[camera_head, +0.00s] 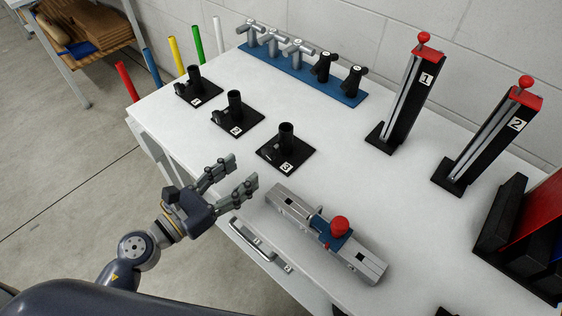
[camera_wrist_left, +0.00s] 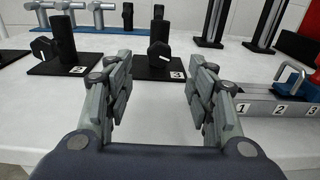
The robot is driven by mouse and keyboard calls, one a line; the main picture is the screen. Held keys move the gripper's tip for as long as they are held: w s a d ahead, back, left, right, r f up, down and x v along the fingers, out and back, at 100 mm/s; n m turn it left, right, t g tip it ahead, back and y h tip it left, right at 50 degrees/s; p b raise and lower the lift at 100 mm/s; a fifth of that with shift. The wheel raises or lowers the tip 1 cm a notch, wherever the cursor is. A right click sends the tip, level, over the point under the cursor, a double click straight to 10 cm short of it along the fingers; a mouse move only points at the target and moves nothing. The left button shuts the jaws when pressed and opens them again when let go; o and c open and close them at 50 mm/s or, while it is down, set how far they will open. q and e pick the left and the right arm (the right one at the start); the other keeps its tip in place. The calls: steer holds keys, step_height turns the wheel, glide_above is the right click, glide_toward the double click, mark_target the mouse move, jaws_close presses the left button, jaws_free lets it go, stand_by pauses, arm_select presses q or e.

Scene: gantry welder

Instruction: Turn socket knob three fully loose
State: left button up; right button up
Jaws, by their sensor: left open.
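Socket three (camera_head: 286,141) is a black upright tube on a black base plate labelled 3, near the table's front edge in the head view. Its black knob (camera_head: 266,153) sits low on the tube's left side. In the left wrist view the knob (camera_wrist_left: 160,55) shows between my fingers, some way beyond them. My left gripper (camera_head: 243,173) is open and empty, in front of and to the left of socket three, apart from it. In the left wrist view its two fingers (camera_wrist_left: 160,85) are spread wide. My right gripper is not in view.
Sockets two (camera_head: 235,106) and one (camera_head: 194,80) stand to the left. A grey rail with a red-knobbed blue slider (camera_head: 337,235) lies to the right of my gripper. A blue rack (camera_head: 300,72) and two tall red-topped stands (camera_head: 405,90) are behind. White table is clear between them.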

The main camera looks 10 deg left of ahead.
mark_target(266, 153)
arm_select(q)
steer(key=shift+s+f+b, duration=0.1)
steer(key=shift+f+b, duration=0.35)
steer(key=shift+f, duration=0.05)
steer(key=shift+d+r+m+t+b, duration=0.1)
steer(key=shift+r+m+t+b, duration=0.15)
steer(key=shift+m+t+b, duration=0.05)
steer(key=shift+w+d+r+p, duration=0.15)
steer(key=shift+w+r+p, duration=0.1)
steer(key=shift+w+p, duration=0.1)
steer(key=p+x, duration=0.3)
steer(key=x, duration=0.6)
steer(key=shift+p, duration=0.35)
steer(key=shift+w+d+f, duration=0.15)
steer(key=shift+w+d, duration=0.2)
steer(key=shift+w, duration=0.05)
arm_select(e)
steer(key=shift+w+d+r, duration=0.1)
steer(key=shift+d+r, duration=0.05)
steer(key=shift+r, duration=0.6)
arm_select(q)
steer(key=c, duration=1.1)
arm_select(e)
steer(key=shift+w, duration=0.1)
